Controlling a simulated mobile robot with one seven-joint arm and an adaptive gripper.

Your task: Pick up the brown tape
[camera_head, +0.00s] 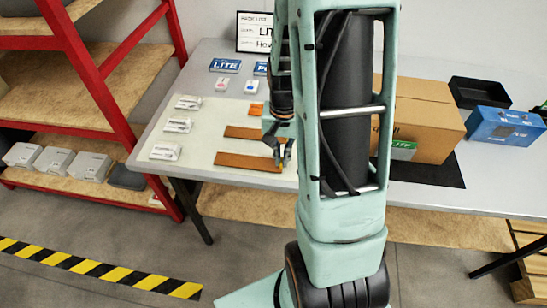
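Two flat brown strips lie on the pale mat (200,149): an upper strip (242,132) and a lower strip (240,160). A small orange-brown square (256,109) lies above them. I cannot tell which of these is the brown tape. My gripper (283,160) points down at the right end of the lower strip and partly covers it. Its fingers are small and dark, and I cannot tell whether they touch the strip or hold anything. My arm hides the mat's right side.
White packets (178,125) lie on the mat's left. Behind are blue cards (225,65) and a sign (255,32). A cardboard box (425,122), black tray (478,92) and blue box (505,126) stand right. A red-framed shelf (95,85) stands left.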

